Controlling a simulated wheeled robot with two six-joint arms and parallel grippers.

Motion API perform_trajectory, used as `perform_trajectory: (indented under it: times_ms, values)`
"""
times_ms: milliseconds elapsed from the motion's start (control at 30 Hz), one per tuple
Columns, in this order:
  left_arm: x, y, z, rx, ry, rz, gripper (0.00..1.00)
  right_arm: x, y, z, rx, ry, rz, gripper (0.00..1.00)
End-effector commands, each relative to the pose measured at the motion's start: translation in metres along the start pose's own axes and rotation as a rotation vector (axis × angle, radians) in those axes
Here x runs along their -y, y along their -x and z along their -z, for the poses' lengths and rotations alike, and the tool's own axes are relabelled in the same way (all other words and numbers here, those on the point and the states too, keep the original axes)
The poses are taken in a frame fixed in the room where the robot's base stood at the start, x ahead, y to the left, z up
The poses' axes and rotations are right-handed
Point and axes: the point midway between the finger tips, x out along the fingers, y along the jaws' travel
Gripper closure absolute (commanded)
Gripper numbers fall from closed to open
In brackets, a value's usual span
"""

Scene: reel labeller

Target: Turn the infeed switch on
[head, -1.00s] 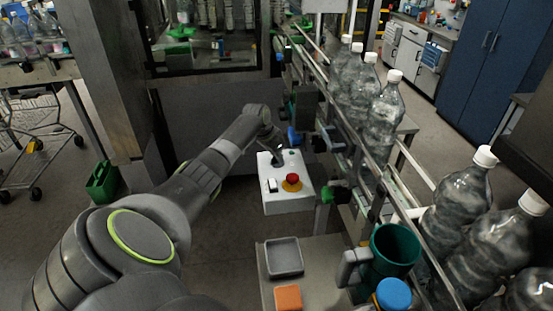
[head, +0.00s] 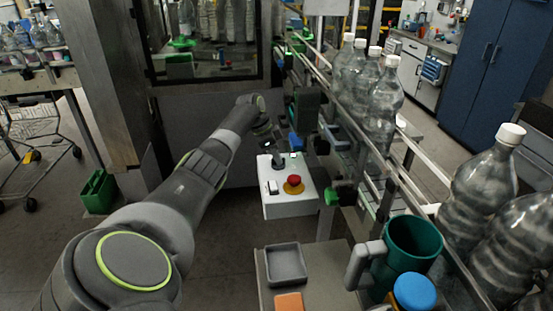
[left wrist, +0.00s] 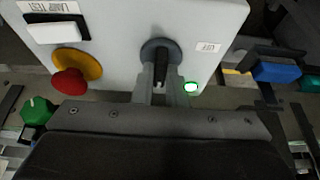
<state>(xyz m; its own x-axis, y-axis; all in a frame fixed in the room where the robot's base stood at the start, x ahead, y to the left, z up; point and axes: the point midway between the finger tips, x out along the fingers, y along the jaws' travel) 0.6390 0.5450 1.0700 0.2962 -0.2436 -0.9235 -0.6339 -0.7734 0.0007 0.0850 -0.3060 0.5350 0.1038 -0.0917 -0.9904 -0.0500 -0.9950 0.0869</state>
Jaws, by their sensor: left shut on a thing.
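The infeed switch is a dark rotary knob on a round grey base (left wrist: 160,46), on the top face of a white control box (head: 289,204). In the left wrist view its handle points along the fingers. My left gripper (left wrist: 158,82) is shut on the knob, with one finger on each side. In the head view the left gripper (head: 277,160) is small and dark at the box's far edge. A lamp (left wrist: 191,87) beside the knob glows green. My right gripper is not in view.
The box also carries a red button on a yellow base (head: 294,181) and a white rocker (left wrist: 57,32). A conveyor with clear bottles (head: 379,105) runs along the right. A grey tray (head: 286,264), green mug (head: 412,244) and blue cap (head: 414,290) are nearer.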

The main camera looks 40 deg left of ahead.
Motion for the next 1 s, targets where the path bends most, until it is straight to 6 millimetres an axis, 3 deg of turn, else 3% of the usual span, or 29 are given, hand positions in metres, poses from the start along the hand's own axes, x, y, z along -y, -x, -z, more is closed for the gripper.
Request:
perform_trajectory:
  times_ms: [367, 400, 533, 867, 1000]
  values:
    - [0.000, 0.001, 0.000, 0.002, -0.005, -0.001, 1.00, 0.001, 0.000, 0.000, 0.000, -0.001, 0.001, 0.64]
    - [0.000, 0.001, 0.000, 0.002, -0.005, 0.000, 0.84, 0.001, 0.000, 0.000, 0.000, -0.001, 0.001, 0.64]
    - [0.000, 0.001, 0.000, 0.002, -0.004, 0.000, 0.67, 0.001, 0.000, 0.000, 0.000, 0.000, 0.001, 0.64]
    - [0.000, 0.002, 0.000, 0.001, -0.004, 0.000, 0.66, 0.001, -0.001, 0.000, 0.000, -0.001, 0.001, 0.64]
    - [0.002, 0.016, -0.001, 0.001, -0.003, 0.004, 0.66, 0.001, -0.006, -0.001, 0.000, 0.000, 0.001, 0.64]
